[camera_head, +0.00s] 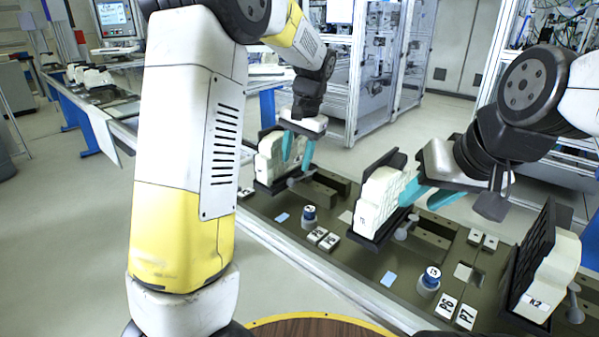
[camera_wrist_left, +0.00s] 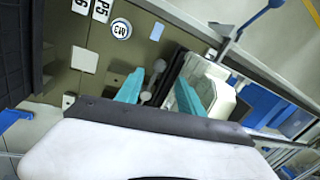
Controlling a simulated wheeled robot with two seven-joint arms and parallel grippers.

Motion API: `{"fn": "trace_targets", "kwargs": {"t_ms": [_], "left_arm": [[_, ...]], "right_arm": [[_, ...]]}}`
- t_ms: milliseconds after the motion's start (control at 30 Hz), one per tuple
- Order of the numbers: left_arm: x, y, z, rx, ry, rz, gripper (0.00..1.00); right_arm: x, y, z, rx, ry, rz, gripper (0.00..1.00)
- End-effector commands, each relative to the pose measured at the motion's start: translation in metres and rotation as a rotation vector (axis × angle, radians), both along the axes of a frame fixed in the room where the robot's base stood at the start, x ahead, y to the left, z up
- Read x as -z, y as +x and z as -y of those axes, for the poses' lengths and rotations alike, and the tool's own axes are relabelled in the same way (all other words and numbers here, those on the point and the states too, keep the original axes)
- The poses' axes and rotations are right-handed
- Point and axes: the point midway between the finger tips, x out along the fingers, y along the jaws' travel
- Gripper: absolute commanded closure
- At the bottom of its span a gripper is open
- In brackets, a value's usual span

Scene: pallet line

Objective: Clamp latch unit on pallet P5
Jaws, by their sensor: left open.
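A white latch unit (camera_head: 269,158) stands upright in a black bracket (camera_head: 266,184) on the left pallet position. My left gripper (camera_head: 297,152) is open and points down beside this unit. In the left wrist view its two teal fingers (camera_wrist_left: 160,94) are apart. A clamp lever with a grey ball knob (camera_wrist_left: 146,96) shows between them, and I cannot tell whether they touch it. The white unit (camera_wrist_left: 222,84) is beside the right finger. Another white unit (camera_head: 377,200) stands in the middle bracket. My right gripper (camera_head: 428,193) has its teal fingers apart next to that unit.
A third unit marked K2 (camera_head: 553,278) stands at the right. Label plates (camera_head: 323,238), a round button (camera_head: 309,214) and another button (camera_head: 428,276) lie along the line's near side. A fenced machine (camera_head: 375,70) stands behind. The P5 plate (camera_wrist_left: 101,10) shows in the left wrist view.

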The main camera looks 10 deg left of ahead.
Motion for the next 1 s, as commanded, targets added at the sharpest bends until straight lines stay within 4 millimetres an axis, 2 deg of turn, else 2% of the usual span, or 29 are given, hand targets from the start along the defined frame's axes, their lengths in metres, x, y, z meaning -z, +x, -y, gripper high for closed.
{"fn": "trace_targets", "kwargs": {"t_ms": [200, 400, 767, 1000], "left_arm": [[0.036, 0.001, -0.007, -0.001, 0.001, -0.004, 0.55], [0.059, 0.003, -0.011, -0.001, 0.000, -0.002, 0.55], [0.065, 0.004, -0.012, -0.001, -0.002, -0.001, 0.55], [0.064, 0.004, -0.012, -0.001, -0.002, 0.000, 1.00]], "right_arm": [[0.000, 0.000, 0.000, 0.000, 0.000, 0.000, 0.64], [0.000, 0.000, 0.000, 0.000, 0.000, 0.000, 0.64], [0.000, 0.000, 0.000, 0.000, 0.000, 0.000, 0.64], [0.000, 0.000, 0.000, 0.000, 0.000, 0.000, 0.64]]}}
